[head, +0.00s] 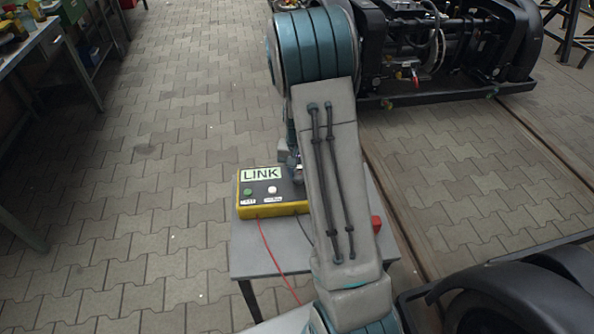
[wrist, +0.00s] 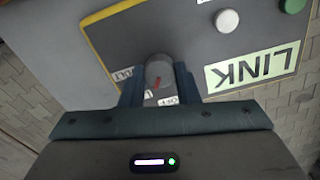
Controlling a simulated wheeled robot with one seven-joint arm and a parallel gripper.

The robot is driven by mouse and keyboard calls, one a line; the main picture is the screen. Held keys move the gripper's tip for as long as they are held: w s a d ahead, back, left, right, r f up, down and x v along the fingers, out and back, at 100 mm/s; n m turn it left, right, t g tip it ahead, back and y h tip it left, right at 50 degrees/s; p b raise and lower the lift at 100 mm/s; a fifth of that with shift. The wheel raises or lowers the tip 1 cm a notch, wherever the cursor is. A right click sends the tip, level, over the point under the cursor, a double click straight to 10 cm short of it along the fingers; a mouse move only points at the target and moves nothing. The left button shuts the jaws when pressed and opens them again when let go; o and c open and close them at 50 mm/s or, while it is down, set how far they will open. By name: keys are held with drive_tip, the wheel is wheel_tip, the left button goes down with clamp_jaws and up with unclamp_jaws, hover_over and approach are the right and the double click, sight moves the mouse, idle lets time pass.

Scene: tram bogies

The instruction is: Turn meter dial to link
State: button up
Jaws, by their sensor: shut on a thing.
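The yellow-edged meter box (head: 273,210) with a grey top stands on a small grey table in the head view. Its LINK label (head: 261,174) is readable there and appears upside down in the wrist view (wrist: 258,66). Small white labels lie beside the dial, partly hidden by the fingers. In the head view my arm hides the dial.
The box carries a green button (head: 247,192) and a white button (head: 272,190). Red leads run from it over the grey table (head: 250,262). A red object (head: 376,223) shows at the table's right. A dark bogie (head: 450,50) stands behind right, and a workbench (head: 40,45) at the left.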

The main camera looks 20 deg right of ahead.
drive_tip(key=shift+d+m, duration=0.1)
drive_tip(key=shift+m, duration=0.6)
drive_tip(key=o, duration=1)
drive_tip(key=shift+c, duration=0.2)
drive_tip(key=shift+r, duration=0.1)
wheel_tip(320, 180, up, 14)
drive_tip(key=p, duration=0.2)
